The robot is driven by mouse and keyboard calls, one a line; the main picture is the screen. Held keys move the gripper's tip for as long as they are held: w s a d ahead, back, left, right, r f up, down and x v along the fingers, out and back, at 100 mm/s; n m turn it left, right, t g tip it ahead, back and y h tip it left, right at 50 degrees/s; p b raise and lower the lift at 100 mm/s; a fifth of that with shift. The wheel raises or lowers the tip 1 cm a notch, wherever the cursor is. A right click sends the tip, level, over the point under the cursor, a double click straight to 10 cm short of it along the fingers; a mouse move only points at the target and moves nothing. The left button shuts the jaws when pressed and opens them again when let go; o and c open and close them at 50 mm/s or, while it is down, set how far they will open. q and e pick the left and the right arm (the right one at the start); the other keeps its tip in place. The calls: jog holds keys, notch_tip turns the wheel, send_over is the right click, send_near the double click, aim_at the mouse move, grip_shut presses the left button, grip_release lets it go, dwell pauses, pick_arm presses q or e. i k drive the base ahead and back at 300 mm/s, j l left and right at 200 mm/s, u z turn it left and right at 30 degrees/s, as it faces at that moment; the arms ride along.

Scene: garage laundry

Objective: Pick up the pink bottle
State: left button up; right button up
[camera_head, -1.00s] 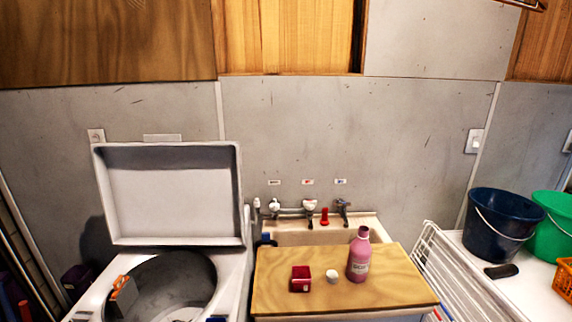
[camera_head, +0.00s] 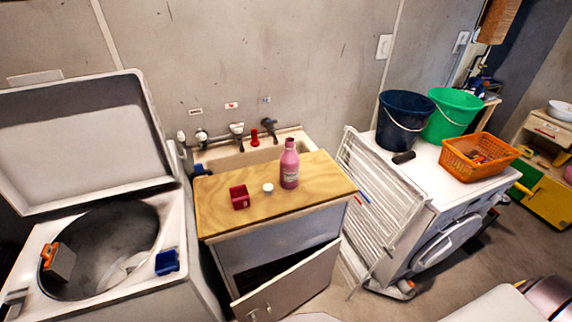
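The pink bottle (camera_head: 289,168) stands upright on the wooden top (camera_head: 322,178) of a small cabinet, in front of the sink. It has a pale label and a darker pink neck. A small white round object (camera_head: 268,188) and a red box (camera_head: 239,197) are on the same top, to the left of the bottle. Neither of my grippers shows in the head view. Nothing is touching the bottle except the top under it.
An open top-loading washer (camera_head: 180,232) stands at left. The cabinet's door (camera_head: 290,287) hangs open at the front. A white folding rack (camera_head: 375,215) stands close right of the cabinet. Navy bucket (camera_head: 403,122), green bucket (camera_head: 450,115) and orange basket (camera_head: 478,157) stand on a white machine.

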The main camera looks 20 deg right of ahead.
aim_at(290, 159)
jog(key=j+z, duration=0.15)
jog(key=j, duration=0.35)
jog(key=k+j+z, duration=0.15)
jog(key=j, duration=0.4)
jog(key=j+z, duration=0.15)
jog(key=j, duration=0.35)
jog(key=k+j+z, duration=0.1)
jog(key=j, duration=0.4)
